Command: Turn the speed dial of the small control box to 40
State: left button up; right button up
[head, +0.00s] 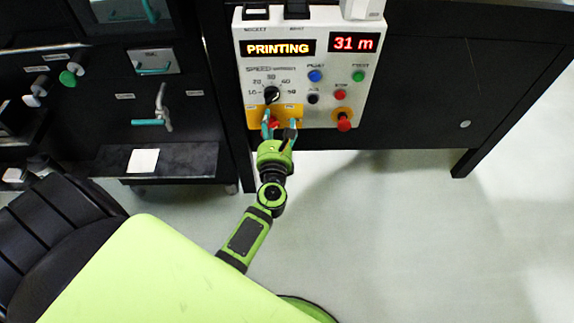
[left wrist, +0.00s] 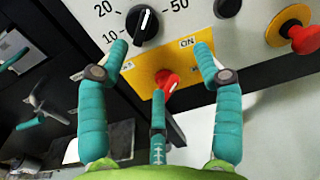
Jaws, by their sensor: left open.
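The light grey control box (head: 352,88) hangs on the black machine front. Its black speed dial (head: 271,95) sits at the left, above a yellow panel. In the left wrist view the dial (left wrist: 144,24) is large near the top, its white mark pointing up and slightly right; 10, 20 and 50 are readable around it. My left gripper (head: 280,128) is open and empty, just below the dial in front of the yellow panel. In the left wrist view its fingers (left wrist: 160,55) are spread below the dial, apart from it. My right gripper is not in view.
A red switch knob (left wrist: 167,80) on the yellow panel (left wrist: 150,62) lies between the left fingers. A red emergency button (head: 344,123) and several small buttons are to the right. Displays read PRINTING (head: 281,48) and 31 m (head: 354,43). Floor is clear at lower right.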

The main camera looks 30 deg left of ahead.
pick_arm(q)
jog(key=s+d+f+m+g+h+p, duration=0.2)
jog(key=s+d+f+m+h, duration=0.1)
jog(key=f+m, duration=0.4)
jog(key=s+d+f+m+g+h+p, duration=0.2)
jog(key=s+d+f+m, duration=0.3)
jog(key=m, duration=0.7)
jog(key=s+d+f+m+g+h+p, duration=0.1)
jog(key=s+d+f+m+h+p, duration=0.2)
jog(key=s+f+m, duration=0.4)
jog(key=shift+d+f+m+g+h, duration=0.45)
jog(key=shift+f+m+h, duration=0.15)
jog(key=shift+f+m, duration=0.85)
